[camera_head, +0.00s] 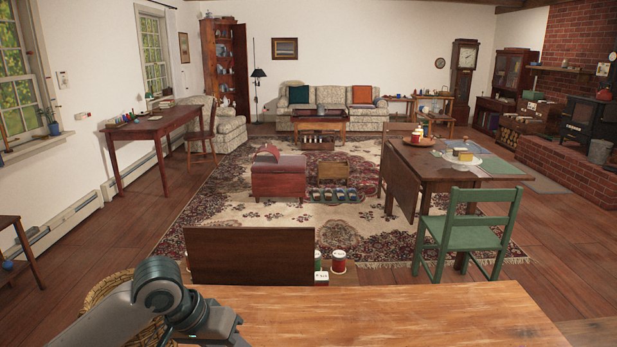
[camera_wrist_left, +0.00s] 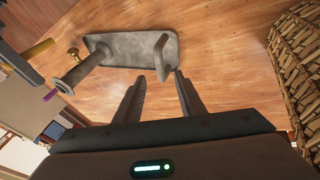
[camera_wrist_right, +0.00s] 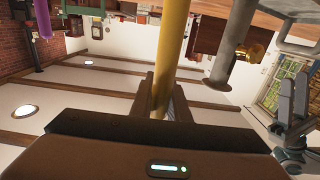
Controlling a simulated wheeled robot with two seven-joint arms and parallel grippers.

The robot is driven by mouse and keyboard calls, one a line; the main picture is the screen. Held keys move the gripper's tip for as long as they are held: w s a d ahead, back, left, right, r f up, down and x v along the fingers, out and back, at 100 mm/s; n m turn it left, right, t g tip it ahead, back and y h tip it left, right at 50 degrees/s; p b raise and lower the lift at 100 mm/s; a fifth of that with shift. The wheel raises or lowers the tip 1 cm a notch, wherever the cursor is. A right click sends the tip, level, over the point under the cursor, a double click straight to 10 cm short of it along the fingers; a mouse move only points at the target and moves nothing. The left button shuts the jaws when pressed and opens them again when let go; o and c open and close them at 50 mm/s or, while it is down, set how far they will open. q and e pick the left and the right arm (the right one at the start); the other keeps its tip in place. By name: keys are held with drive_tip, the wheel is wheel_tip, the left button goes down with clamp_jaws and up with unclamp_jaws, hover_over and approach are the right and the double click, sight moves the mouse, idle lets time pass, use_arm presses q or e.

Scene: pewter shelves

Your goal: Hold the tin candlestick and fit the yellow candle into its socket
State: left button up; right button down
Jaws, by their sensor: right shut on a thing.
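The tin candlestick is a grey oblong tray with a tube socket (camera_wrist_left: 80,72) and an upright handle (camera_wrist_left: 160,54). In the left wrist view my left gripper (camera_wrist_left: 160,76) is open, its fingertips at the handle; contact is unclear. My right gripper (camera_wrist_right: 164,85) is shut on the yellow candle (camera_wrist_right: 173,38), a long smooth stick. In the right wrist view the candle is beside the grey tube (camera_wrist_right: 236,35), apart from it. The candle also shows at the left wrist view's left edge (camera_wrist_left: 39,47). The candlestick, candle and both gripper tips are out of the head view.
A wooden tabletop (camera_head: 400,315) lies in front, its visible part clear. A woven basket (camera_head: 100,292) stands at its left, also beside my left gripper (camera_wrist_left: 297,60). A purple stick (camera_wrist_right: 42,18) shows in the right wrist view. A brass piece (camera_wrist_right: 250,52) is by the tube.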

use_arm(q)
drive_tip(key=shift+x, duration=4.8)
clamp_jaws()
